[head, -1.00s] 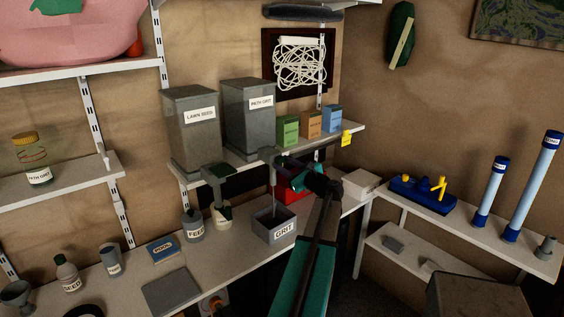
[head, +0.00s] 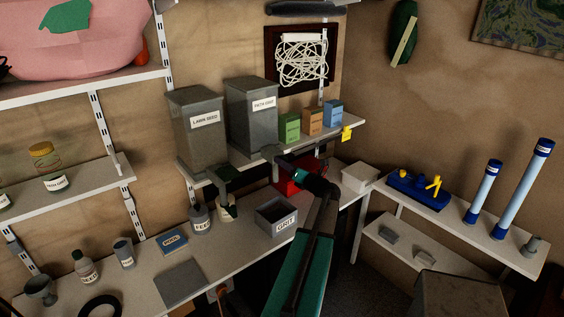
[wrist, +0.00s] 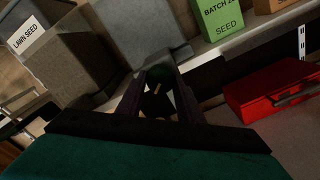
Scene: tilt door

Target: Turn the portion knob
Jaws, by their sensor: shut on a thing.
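The PATH GRIT bin (head: 250,118) stands on the shelf with a grey spout (head: 273,153) below its front. My gripper (head: 287,167) is beside this spout, at its right. The open grey GRIT box (head: 286,223) sits on the bench below. Its contents are too dark to tell.
The LAWN SEED bin (head: 197,130) with its own spout stands at the left. Seed boxes (head: 289,128) are on the shelf at the right. A red box (head: 297,180) sits behind my gripper.

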